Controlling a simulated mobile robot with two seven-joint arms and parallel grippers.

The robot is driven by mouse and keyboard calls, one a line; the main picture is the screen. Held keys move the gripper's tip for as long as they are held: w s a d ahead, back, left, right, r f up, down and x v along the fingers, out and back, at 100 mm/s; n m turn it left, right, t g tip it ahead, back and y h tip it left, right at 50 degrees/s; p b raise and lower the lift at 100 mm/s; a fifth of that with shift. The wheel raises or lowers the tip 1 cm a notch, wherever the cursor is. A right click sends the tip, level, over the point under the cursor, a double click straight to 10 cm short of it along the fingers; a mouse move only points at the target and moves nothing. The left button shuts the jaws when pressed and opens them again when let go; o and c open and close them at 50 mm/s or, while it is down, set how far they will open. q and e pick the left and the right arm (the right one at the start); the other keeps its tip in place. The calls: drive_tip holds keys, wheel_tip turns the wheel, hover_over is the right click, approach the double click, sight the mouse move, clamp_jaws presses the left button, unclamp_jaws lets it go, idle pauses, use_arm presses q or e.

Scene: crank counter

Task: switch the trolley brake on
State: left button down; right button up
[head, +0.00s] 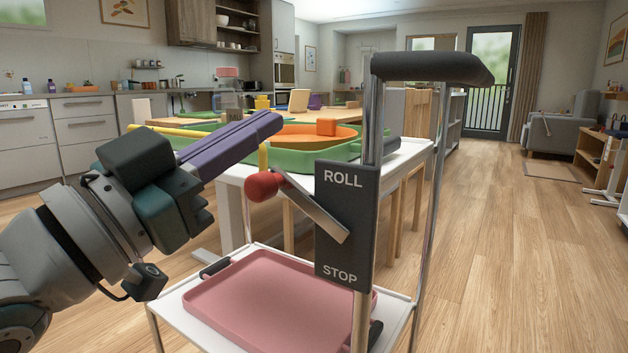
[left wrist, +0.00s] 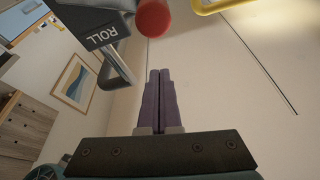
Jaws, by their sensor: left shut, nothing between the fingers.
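The trolley's brake plate (head: 345,210) is dark grey, marked ROLL at its top and STOP at its bottom. A grey lever (head: 318,212) on it slants up and left to a red knob (head: 262,186), with the knob end nearer the height of ROLL. In the left wrist view the red knob (left wrist: 153,18) and the ROLL end of the plate (left wrist: 92,27) show ahead of the fingers. My left gripper (head: 276,121) has purple fingers, shut and empty, above the knob in the head view and apart from it. My right gripper is out of view.
The trolley has a black handle (head: 430,68) on chrome posts and a pink tray (head: 270,300) on its lower shelf. Behind it a white table (head: 405,157) carries green and orange trays. Wood floor (head: 500,250) is open on the right.

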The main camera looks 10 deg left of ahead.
sight(246, 183)
use_arm(q)
drive_tip(key=f+b, duration=0.1)
drive_tip(key=f, duration=0.1)
drive_tip(key=a+f, duration=0.1)
drive_tip(key=f, duration=0.1)
drive_tip(key=shift+b, duration=0.4)
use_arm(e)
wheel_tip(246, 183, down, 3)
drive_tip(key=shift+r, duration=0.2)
use_arm(q)
drive_tip(key=shift+w+a+f+n+y, duration=0.15)
drive_tip(key=shift+a+f+n+y, duration=0.2)
drive_tip(key=shift+n, duration=0.45)
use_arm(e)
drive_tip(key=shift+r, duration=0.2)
use_arm(q)
drive_tip(key=shift+w+a+f+n+t+y+p, duration=0.1)
drive_tip(key=shift+a+f+n+t+y+p, duration=0.2)
drive_tip(key=shift+n, duration=0.4)
drive_tip(key=shift+a+f+n+t+y+p, duration=0.1)
drive_tip(key=shift+f+n+y+p, duration=0.25)
drive_tip(key=shift+n, duration=0.35)
wheel_tip(246, 183, down, 7)
drive_tip(key=n+y+p, duration=0.1)
drive_tip(key=n+y, duration=0.4)
drive_tip(key=n, duration=0.7)
drive_tip(key=shift+a+f+p, duration=0.15)
drive_tip(key=shift+p, duration=0.2)
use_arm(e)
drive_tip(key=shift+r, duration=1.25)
